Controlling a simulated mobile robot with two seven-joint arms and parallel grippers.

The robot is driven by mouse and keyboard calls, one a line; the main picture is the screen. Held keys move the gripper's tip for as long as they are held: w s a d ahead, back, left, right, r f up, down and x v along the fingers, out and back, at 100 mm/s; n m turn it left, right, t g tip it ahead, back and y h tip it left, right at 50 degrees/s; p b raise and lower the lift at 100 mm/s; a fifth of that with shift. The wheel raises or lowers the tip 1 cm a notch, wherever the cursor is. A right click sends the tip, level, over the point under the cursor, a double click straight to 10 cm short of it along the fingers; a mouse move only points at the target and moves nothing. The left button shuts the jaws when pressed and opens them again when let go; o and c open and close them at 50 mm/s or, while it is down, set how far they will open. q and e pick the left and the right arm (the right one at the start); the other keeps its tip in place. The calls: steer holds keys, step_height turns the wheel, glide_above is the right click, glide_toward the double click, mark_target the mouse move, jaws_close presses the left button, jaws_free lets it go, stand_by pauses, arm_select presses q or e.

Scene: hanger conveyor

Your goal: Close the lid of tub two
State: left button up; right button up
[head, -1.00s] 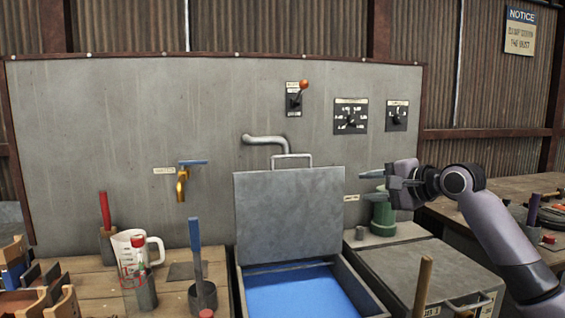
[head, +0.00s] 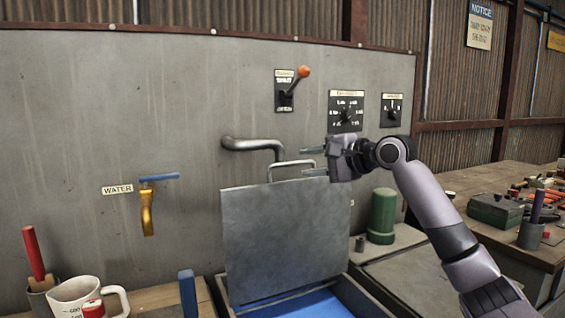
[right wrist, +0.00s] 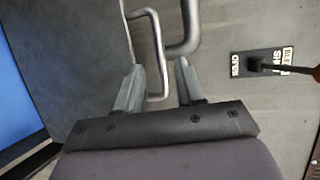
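A tub (head: 358,301) with blue liquid has its grey metal lid (head: 285,240) standing upright, open. The lid has a bar handle (head: 291,164) along its top edge. My right gripper (head: 312,161) is open and level with the handle, at its right end in the head view. In the right wrist view the handle (right wrist: 153,60) runs down toward the space between the open fingers (right wrist: 158,85); the fingers are not closed on it. I cannot tell whether they touch it. The lid (right wrist: 75,55) and blue liquid (right wrist: 15,100) show at left there. My left gripper is not in view.
A grey pipe (head: 250,145) comes out of the wall panel just behind the handle. A lever with an orange knob (head: 303,72) and two dials are above. A green cylinder (head: 382,215) stands right of the lid. A white jug (head: 85,298) stands at lower left.

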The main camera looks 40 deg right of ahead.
mark_target(294, 164)
steer(key=shift+w+a, duration=0.1)
steer(key=shift+w, duration=0.35)
steer(key=p+x, duration=0.2)
steer(key=x, duration=0.2)
steer(key=shift+w+f, duration=0.1)
steer(key=shift+w, duration=0.05)
steer(key=shift+w+f, duration=0.25)
steer(key=shift+w, duration=0.25)
jaws_close()
